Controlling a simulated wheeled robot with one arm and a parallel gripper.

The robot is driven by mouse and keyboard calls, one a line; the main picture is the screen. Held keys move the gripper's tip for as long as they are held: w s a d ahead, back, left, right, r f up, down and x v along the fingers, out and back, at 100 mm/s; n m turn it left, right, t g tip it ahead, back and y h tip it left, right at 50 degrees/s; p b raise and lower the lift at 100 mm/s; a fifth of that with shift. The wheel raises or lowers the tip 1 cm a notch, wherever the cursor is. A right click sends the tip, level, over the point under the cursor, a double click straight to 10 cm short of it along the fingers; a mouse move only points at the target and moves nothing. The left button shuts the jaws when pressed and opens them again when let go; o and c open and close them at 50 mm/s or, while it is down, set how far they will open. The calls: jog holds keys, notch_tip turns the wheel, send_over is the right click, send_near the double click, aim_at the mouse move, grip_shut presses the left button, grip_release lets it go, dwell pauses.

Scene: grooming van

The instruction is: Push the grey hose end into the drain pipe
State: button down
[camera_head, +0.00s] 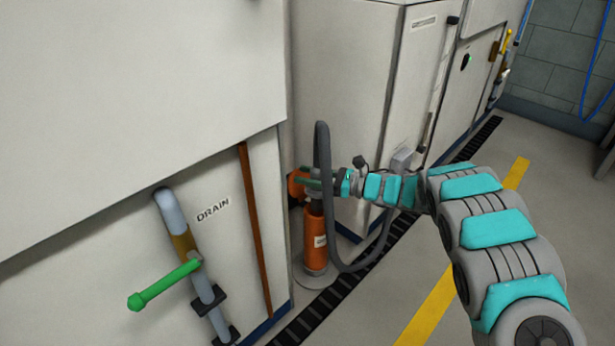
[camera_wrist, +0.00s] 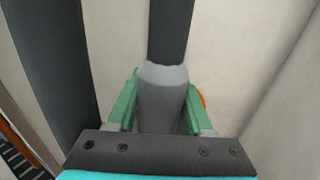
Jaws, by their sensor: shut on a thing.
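My gripper (camera_head: 314,179) is shut on the grey hose end (camera_wrist: 163,100); its green fingers flank the grey cuff in the wrist view (camera_wrist: 158,108). The dark grey hose (camera_head: 322,135) rises from the cuff, arches over, drops almost to the floor and curves up to the right. An upright orange pipe (camera_head: 318,240) with a small white label stands on a round grey foot, directly below my gripper. A dark piece shows between gripper and pipe top. I cannot tell whether the hose end is inside the pipe or just above it.
A white panel marked DRAIN (camera_head: 213,210) carries a blue-grey pipe (camera_head: 170,212) with a green lever (camera_head: 165,286) at left. A white cabinet (camera_head: 350,90) stands close behind the gripper. A dark floor grate (camera_head: 335,292) runs past the pipe foot. Grey floor at right is open.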

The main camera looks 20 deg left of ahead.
jog(key=shift+f+b, duration=0.75)
jog(key=shift+b, duration=0.55)
dwell(0.4)
jog(key=shift+f+b, duration=0.55)
jog(key=shift+f, duration=1.8)
jog(key=shift+f, duration=0.25)
jog(key=shift+c, duration=1.1)
grip_release()
jog(key=shift+s, duration=0.1)
jog(key=shift+d, duration=0.1)
jog(key=d, duration=0.8)
jog(key=shift+w+r, duration=0.2)
jog(key=shift+w, duration=0.15)
